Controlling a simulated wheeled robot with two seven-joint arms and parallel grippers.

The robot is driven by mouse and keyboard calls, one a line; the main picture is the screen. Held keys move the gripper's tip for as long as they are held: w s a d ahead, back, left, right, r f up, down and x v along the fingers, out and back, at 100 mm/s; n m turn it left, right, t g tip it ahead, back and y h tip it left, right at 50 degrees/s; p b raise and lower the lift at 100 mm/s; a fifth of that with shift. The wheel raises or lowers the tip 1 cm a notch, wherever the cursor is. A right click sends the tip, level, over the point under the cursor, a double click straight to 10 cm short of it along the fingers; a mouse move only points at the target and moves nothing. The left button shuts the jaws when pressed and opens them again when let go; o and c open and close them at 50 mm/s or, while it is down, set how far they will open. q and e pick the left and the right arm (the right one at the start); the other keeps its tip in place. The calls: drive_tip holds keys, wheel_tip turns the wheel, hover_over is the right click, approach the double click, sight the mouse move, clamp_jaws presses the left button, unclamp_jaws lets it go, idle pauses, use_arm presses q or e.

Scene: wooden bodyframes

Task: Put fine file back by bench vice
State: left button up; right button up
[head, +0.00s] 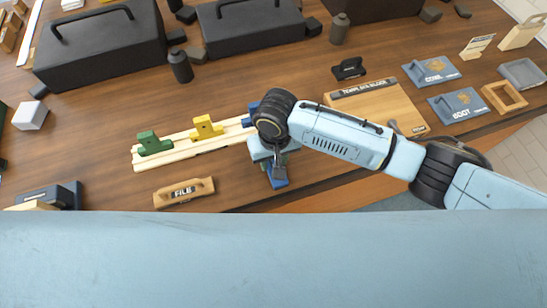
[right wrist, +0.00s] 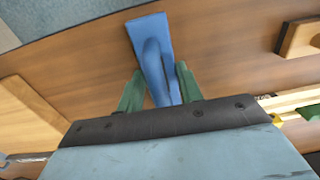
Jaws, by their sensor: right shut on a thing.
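My right gripper (head: 268,160) is shut on a blue tool (head: 278,178), a flat plate with a raised grip. In the right wrist view, the green fingers of the gripper (right wrist: 160,88) close on both sides of the grip of the blue tool (right wrist: 150,42), and its plate extends beyond them. I cannot read a label on it. A wooden block marked FILE (head: 184,192) lies on the bench left of the gripper. A dark, blue-grey labelled item (head: 62,194) stands at the lower left; I cannot tell whether it is the bench vice. My left gripper is out of view.
Pale wooden rails (head: 190,144) carry green (head: 152,143), yellow (head: 206,127) and blue pieces left of my right arm. A wooden template block (head: 385,107) and grey labelled plates (head: 431,71) lie to the right. Black toolboxes (head: 100,45) stand behind. Clear bench lies around the FILE block.

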drive_tip(key=shift+f, duration=0.15)
drive_tip(key=o, duration=1)
drive_tip(key=shift+o, duration=0.2)
wheel_tip(320, 180, up, 12)
drive_tip(key=shift+d+r+p, duration=0.1)
drive_tip(key=shift+r+p, duration=0.05)
drive_tip(key=shift+p, duration=0.3)
